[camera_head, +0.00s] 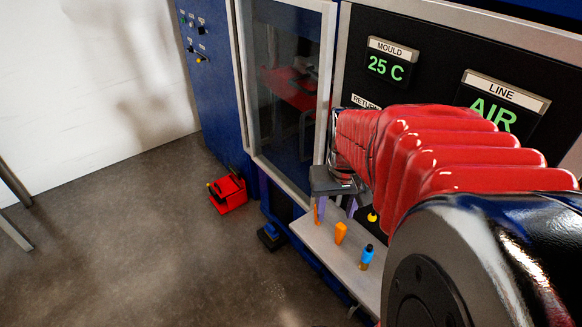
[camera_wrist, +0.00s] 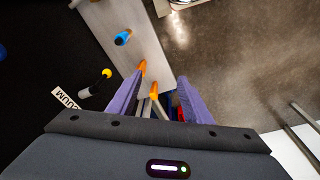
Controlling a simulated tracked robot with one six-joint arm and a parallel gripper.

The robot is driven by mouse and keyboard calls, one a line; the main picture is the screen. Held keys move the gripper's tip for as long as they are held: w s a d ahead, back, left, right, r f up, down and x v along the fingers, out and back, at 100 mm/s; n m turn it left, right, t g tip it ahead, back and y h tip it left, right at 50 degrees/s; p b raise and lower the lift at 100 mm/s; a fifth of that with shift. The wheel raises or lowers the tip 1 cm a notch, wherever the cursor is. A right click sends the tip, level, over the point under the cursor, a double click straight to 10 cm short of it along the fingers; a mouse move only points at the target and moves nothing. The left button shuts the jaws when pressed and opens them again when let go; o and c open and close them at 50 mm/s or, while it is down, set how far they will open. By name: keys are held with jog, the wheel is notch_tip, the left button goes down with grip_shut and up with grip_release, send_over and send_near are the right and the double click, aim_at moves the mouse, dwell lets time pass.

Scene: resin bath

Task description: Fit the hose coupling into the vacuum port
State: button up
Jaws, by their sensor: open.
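My gripper (camera_head: 337,208) has two purple fingers pointing down over a grey shelf by the black panel; in the wrist view (camera_wrist: 160,78) they are spread apart. An orange piece (camera_wrist: 154,89) with a pale stem shows between the fingers, not clamped. A second orange piece (camera_wrist: 141,68) is beside the left fingertip. A blue piece (camera_wrist: 123,38) stands farther along the shelf, with an orange lower part in the head view (camera_head: 366,257). I cannot tell which one is the hose coupling. A yellow-tipped fitting (camera_wrist: 106,73) sticks out near the partly hidden VACUUM label (camera_wrist: 66,99); it may be the vacuum port.
The grey shelf (camera_head: 300,229) is narrow, with open floor (camera_head: 130,265) to its left. A glass-fronted cabinet door (camera_head: 290,95) stands behind my gripper. A red toolbox (camera_head: 228,195) and a dark blue object (camera_head: 270,236) are on the floor.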

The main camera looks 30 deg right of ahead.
aim_at(369, 250)
jog(key=s+d+f+m, duration=0.1)
jog(key=s+d+f, duration=0.1)
jog(key=d, duration=0.3)
jog(key=s+d+f+m+g+y, duration=0.1)
jog(key=s+d+f, duration=0.2)
jog(key=d+f, duration=0.1)
jog(key=shift+d+f+m, duration=0.3)
jog(key=shift+d+m, duration=0.1)
jog(key=shift+d, duration=0.45)
jog(key=shift+s+f, duration=0.1)
jog(key=shift+f, duration=0.05)
notch_tip(369, 250, down, 8)
jog(key=shift+f, duration=0.15)
jog(key=shift+a+f, duration=0.1)
jog(key=shift+f, duration=2.5)
grip_shut()
